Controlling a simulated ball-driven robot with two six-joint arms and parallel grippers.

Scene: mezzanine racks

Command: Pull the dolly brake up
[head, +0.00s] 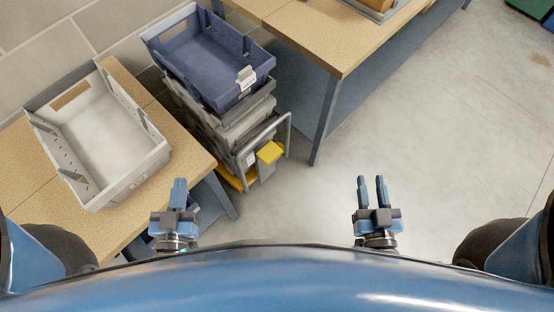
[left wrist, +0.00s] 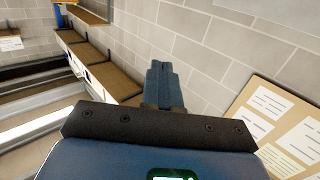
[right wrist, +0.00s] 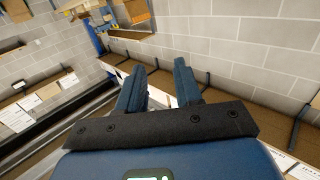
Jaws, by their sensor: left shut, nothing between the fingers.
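The dolly shows in the head view as a yellow base (head: 236,182) under a stack of crates, with a grey tube handle (head: 289,134). A yellow piece (head: 269,152), perhaps the brake pedal, sits by the handle; I cannot tell its position for certain. My left gripper (head: 178,192) is shut and empty, in front of the dolly to its lower left and apart from it. Its closed fingers also show in the left wrist view (left wrist: 165,85). My right gripper (head: 371,188) is open and empty over bare floor, right of the dolly. Its parted fingers show in the right wrist view (right wrist: 159,88).
A blue crate (head: 200,75) tops the grey crates on the dolly. A wooden bench with a white tray (head: 160,158) stands at the left, close to my left gripper. Another bench (head: 300,35) stands behind at the right. The floor (head: 430,130) at the right is clear.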

